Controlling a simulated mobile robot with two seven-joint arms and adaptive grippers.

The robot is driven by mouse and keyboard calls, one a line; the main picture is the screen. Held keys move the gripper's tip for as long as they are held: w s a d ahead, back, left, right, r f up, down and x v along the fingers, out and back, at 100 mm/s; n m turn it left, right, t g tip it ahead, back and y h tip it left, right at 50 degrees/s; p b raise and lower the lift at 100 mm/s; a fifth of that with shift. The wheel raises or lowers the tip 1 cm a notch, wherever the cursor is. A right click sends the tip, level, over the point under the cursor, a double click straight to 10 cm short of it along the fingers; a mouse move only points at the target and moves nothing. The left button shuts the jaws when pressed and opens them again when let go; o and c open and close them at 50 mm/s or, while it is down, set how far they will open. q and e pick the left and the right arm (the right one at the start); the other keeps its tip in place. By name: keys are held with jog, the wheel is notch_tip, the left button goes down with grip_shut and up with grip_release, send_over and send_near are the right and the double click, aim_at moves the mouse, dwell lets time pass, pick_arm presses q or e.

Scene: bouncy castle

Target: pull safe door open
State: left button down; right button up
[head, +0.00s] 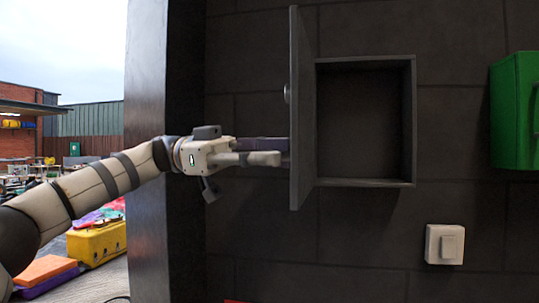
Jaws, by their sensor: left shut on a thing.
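The safe (412,120) is a dark grey box set on the dark block wall, and its inside looks empty. Its door (301,60) stands swung out on the left side, seen nearly edge-on. A round knob (287,94) shows on the door's left face. My left gripper (283,156) is at the door's left face, below the knob, with its fingers pointing right. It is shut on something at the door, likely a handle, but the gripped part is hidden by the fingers. My right gripper is not in view.
A green box (514,110) is mounted on the wall at right, and a white switch (445,244) sits below the safe to the right. A dark pillar (146,80) stands behind my left arm. Outside at left are a yellow case (97,243) and coloured mats.

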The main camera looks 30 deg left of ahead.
pick_arm(q)
jog(key=shift+f, duration=0.25)
jog(key=c, duration=1.4)
grip_release()
jog(key=shift+r, duration=0.1)
jog(key=shift+a, duration=0.1)
jog(key=s+a, duration=0.1)
jog(key=a, duration=1)
jog(key=shift+s+a, duration=0.25)
jog(key=shift+a, duration=0.15)
